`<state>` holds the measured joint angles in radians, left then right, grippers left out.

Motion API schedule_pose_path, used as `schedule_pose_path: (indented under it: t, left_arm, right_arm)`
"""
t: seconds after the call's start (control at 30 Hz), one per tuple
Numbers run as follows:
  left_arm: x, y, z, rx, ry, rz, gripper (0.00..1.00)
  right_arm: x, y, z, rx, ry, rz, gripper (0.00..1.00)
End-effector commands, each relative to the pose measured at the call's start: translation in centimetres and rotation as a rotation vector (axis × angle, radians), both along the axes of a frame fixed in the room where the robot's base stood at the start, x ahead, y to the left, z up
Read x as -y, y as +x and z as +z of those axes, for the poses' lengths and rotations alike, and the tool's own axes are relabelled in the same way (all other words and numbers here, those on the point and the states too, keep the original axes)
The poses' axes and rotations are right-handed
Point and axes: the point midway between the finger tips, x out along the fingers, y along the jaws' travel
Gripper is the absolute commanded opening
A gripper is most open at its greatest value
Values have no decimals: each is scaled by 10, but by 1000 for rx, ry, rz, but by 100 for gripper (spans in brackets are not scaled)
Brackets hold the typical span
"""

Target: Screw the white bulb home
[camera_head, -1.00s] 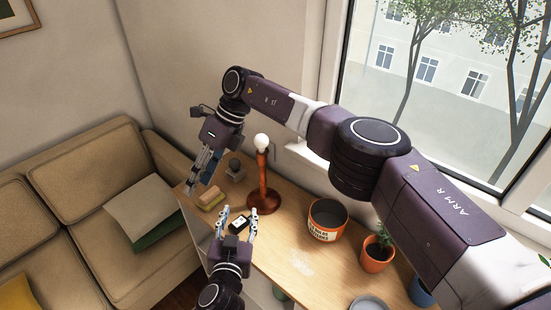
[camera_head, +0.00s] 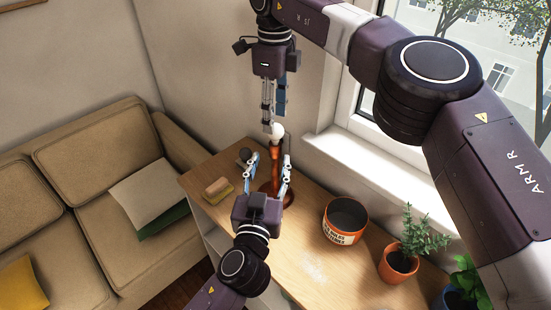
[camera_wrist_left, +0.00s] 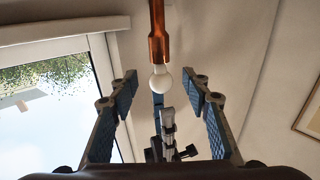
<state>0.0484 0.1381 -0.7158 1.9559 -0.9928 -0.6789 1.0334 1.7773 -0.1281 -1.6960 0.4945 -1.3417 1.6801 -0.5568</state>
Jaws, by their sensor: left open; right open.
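The white bulb (camera_head: 277,130) sits at the top of the brown lamp stand (camera_head: 275,150), whose round base is partly hidden by my left gripper. In the left wrist view the bulb (camera_wrist_left: 161,80) shows at the end of the lamp's holder (camera_wrist_left: 158,45). I cannot tell how deep its thread sits. My right gripper (camera_head: 273,121) points down from above, open, its fingertips at the bulb. My left gripper (camera_head: 269,162) is open and empty, its two fingers spread either side of the stand in the head view, with no clear contact.
A sponge (camera_head: 217,189) and a small dark round object (camera_head: 244,155) lie left of the lamp. An orange pot (camera_head: 345,222) and potted plants (camera_head: 398,262) stand to the right by the window. The front of the wooden top (camera_head: 290,240) is mostly clear.

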Motion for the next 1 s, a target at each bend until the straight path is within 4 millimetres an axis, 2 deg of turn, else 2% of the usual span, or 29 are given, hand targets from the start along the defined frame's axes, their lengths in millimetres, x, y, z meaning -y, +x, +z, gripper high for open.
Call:
schedule_pose_path:
  t: [0.17,0.4,0.6,1.0]
  left_arm:
    - [2,13,0,2,1,0,44]
    - [7,49,1,2,3,1,44]
    - [11,71,0,0,2,0,44]
    - [12,77,0,-1,0,0,44]
  right_arm:
    - [0,0,-1,-1,0,-1,46]
    - [0,0,-1,-1,1,-1,46]
    - [0,0,-1,-1,1,-1,46]
    - [0,0,-1,-1,1,-1,46]
